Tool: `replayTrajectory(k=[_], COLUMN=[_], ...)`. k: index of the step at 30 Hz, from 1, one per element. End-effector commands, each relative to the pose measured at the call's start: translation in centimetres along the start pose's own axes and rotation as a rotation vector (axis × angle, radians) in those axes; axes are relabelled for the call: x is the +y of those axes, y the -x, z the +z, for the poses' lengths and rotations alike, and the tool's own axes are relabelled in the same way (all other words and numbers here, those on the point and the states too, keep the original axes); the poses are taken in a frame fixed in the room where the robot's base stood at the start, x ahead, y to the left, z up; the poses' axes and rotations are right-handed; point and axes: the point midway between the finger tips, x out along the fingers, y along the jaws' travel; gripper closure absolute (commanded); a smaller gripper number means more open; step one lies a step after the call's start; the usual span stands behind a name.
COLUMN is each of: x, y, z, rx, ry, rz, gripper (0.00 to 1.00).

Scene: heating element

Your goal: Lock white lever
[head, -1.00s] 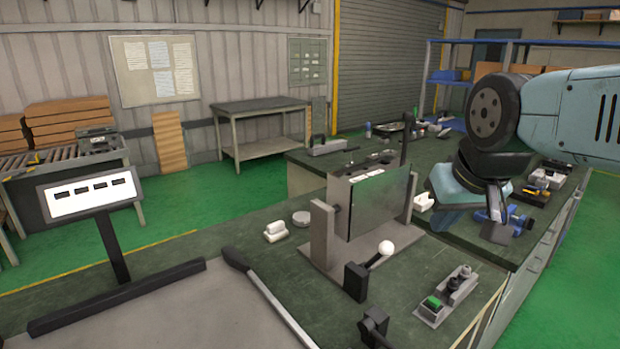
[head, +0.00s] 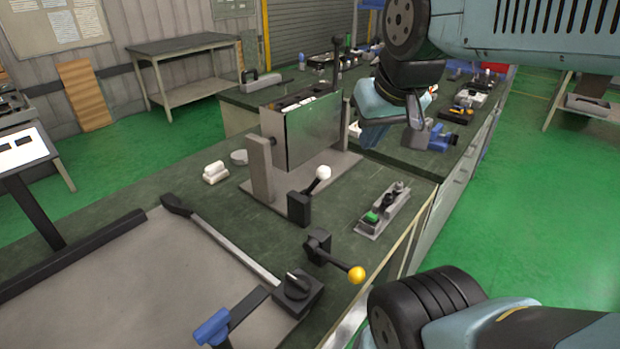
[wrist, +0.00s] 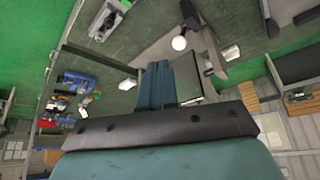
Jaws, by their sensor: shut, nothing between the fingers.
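The white lever is a short arm with a white ball knob (head: 323,172) on a black base (head: 299,207). It stands on the green bench in front of the upright metal panel (head: 313,130), its arm tilted up to the right. The knob also shows in the wrist view (wrist: 179,43), above and right of the fingers. My gripper (head: 369,142) is above the bench, behind and right of the lever, apart from it. In the wrist view its fingers (wrist: 154,68) are together and empty.
A yellow-knobbed lever (head: 357,274) stands nearer, at the bench edge. A grey box with a green button (head: 371,217) lies right of the white lever. White blocks (head: 215,172) lie left of the panel stand. Blue tools (head: 430,137) lie behind my gripper. Green floor at right is open.

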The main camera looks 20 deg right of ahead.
Motion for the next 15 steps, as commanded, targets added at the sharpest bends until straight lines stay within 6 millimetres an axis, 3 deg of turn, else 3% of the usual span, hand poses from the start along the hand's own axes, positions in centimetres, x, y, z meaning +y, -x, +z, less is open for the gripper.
replayTrajectory(k=[7,15], x=[-0.3,-1.1], y=[-0.2,-1.2], z=[-1.3,-4.8], rx=[-0.044,-0.163], ry=[0.036,0.142], rz=[-0.002,-0.012], gripper=[1.00,1.00])
